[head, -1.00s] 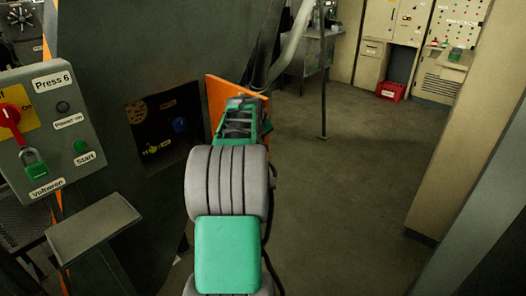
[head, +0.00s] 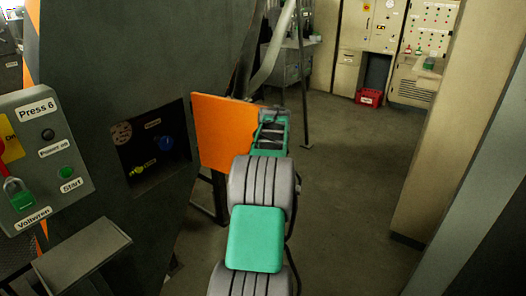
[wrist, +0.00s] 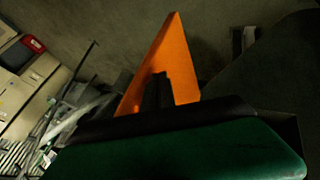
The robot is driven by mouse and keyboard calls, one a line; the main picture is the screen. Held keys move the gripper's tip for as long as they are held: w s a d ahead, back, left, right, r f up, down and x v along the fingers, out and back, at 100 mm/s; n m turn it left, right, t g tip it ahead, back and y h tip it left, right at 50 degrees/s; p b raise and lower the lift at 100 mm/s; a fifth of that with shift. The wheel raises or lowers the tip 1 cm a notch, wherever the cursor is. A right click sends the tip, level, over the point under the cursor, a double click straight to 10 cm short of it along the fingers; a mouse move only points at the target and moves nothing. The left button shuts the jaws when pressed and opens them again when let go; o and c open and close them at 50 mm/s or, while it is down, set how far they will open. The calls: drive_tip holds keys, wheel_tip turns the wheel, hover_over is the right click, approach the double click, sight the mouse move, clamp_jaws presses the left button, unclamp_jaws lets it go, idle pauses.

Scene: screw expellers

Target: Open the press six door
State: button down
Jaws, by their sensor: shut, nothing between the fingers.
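The press six door is an orange panel (head: 224,132). In the head view it stands open at the right edge of a dark square recess (head: 153,148) in the press, its broad face showing. My gripper is at the far end of my arm, by the door's right edge; the wrist housing hides its fingers in the head view. In the wrist view the door (wrist: 172,60) is a narrow orange wedge, and the dark fingers of my gripper (wrist: 161,88) show shut in front of it. I cannot tell whether they touch it.
The grey Press 6 control box (head: 40,150) with a green padlock stands at the left, above a small grey shelf (head: 80,255). A red crate (head: 369,97) lies by far cabinets. A beige column (head: 440,130) is at the right. The floor between is clear.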

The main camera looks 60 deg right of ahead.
drive_tip(key=s+a+r+b, duration=0.4)
drive_tip(key=a+r+b, duration=0.1)
drive_tip(key=a+r, duration=0.35)
drive_tip(key=s+a+f+m+g+y, duration=0.2)
drive_tip(key=s+a+f+m, duration=0.25)
drive_tip(key=a+f, duration=0.35)
drive_tip(key=s+a+f+m+g+y, duration=0.15)
drive_tip(key=s+a+f+m, duration=0.35)
drive_tip(key=f, duration=0.5)
drive_tip(key=w+a+f+n+y, duration=0.1)
drive_tip(key=a+f, duration=0.1)
drive_tip(key=a, duration=0.9)
drive_tip(key=w+a+f+n+y, duration=0.1)
drive_tip(key=w+a+f+n, duration=0.1)
drive_tip(key=a, duration=0.9)
drive_tip(key=w+a+r+n+t, duration=0.1)
drive_tip(key=w+a+r+n, duration=0.1)
drive_tip(key=a, duration=0.7)
drive_tip(key=w+a+r+n+t, duration=0.1)
drive_tip(key=a+n, duration=0.4)
drive_tip(key=a, duration=0.5)
wheel_tip(320, 180, up, 3)
drive_tip(key=shift+w+a+f, duration=0.1)
drive_tip(key=shift+w+a, duration=0.05)
drive_tip(key=shift+w, duration=0.5)
